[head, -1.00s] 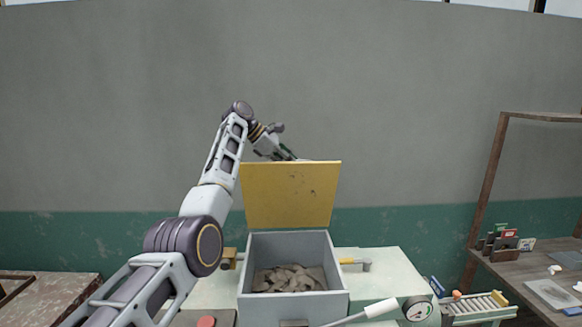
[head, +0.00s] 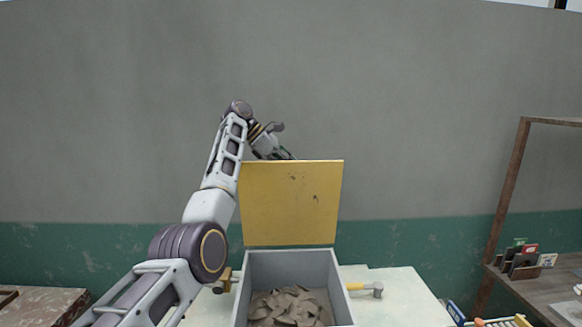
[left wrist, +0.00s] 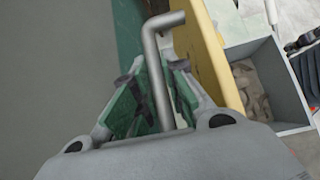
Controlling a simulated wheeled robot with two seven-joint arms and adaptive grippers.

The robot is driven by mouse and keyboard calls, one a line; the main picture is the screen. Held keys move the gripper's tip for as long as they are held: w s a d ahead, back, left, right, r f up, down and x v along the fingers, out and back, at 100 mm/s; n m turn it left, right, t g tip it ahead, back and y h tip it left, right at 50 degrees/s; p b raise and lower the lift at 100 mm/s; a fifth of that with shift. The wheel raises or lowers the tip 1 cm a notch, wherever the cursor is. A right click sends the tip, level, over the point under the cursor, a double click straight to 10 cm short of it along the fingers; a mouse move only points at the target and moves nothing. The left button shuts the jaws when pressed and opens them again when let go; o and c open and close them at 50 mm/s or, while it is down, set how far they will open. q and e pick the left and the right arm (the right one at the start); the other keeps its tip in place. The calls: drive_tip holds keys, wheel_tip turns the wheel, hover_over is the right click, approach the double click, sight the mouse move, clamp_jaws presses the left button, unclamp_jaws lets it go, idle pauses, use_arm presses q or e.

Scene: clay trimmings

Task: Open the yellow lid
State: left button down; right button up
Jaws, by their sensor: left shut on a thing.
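The yellow lid (head: 291,204) stands upright at the back of the grey box (head: 247,290), its inner face toward me in the head view. The lid also shows edge-on in the left wrist view (left wrist: 212,50). My left gripper (left wrist: 155,95) is behind the lid, near its top edge, with its fingers around a grey metal handle (left wrist: 155,62). In the head view the fingertips are mostly hidden behind the lid. Brown clay trimmings (head: 285,307) lie inside the open box. My right gripper is not in view.
A hammer with a yellow handle (head: 366,288) lies right of the box on the pale table (head: 405,295). A wooden shelf (head: 545,285) with small items stands at the far right. A brown surface (head: 40,303) is at the lower left.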

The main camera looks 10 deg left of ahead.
use_arm(q)
drive_tip(key=shift+r, duration=0.1)
idle(0.3)
drive_tip(key=c, duration=1.5)
unclamp_jaws()
drive_tip(key=shift+s, duration=0.1)
drive_tip(key=shift+o, duration=0.2)
drive_tip(key=shift+a, duration=0.15)
drive_tip(key=v, duration=1.1)
drive_tip(key=shift+a+r, duration=0.2)
drive_tip(key=shift+r, duration=0.1)
drive_tip(key=shift+f, duration=0.1)
